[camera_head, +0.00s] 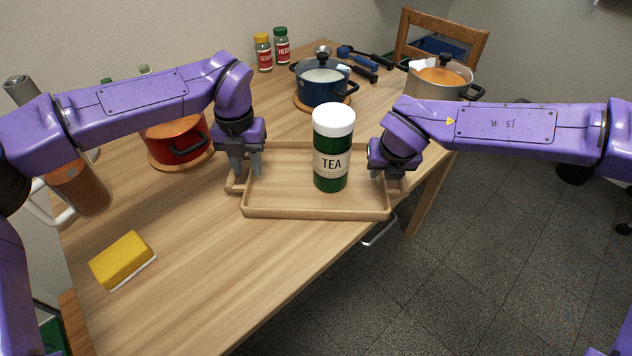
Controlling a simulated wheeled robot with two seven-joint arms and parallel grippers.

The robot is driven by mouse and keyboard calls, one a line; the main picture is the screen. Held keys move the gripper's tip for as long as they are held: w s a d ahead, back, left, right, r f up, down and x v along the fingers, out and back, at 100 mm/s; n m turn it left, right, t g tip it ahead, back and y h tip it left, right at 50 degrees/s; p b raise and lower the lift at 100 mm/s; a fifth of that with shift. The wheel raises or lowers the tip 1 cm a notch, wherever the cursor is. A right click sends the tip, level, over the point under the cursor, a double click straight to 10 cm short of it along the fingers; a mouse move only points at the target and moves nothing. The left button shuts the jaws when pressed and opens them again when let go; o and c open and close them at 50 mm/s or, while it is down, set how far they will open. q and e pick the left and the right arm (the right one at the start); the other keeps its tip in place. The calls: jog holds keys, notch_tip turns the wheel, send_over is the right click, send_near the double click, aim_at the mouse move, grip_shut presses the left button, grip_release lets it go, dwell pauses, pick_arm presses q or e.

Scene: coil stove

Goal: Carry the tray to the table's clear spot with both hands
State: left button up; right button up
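The light wooden tray (315,212) lies on the wooden table (215,255) near its right edge, with a grip at each end. A green TEA canister (331,172) with a white lid stands upright in it. My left gripper (244,172) points down at the tray's left grip, its fingers visibly apart; whether they touch it is unclear. My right gripper (390,174) points down at the tray's right grip. Its fingertips are partly hidden, so I cannot tell whether they are closed on it. The table surface in front and left of the tray is bare around a yellow sponge (123,260).
A red pot (178,140) stands left of the tray; a blue pot (322,84) and a steel pot (438,80) stand behind it. Two herb jars (264,54) (282,47) and dark utensils are at the back. A chair (445,40) stands beyond the table.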

jog(key=shift+r, duration=0.1)
pick_arm(q)
notch_tip(320, 180, up, 10)
jog(key=shift+r, duration=0.2)
pick_arm(e)
jog(key=v, duration=1.2)
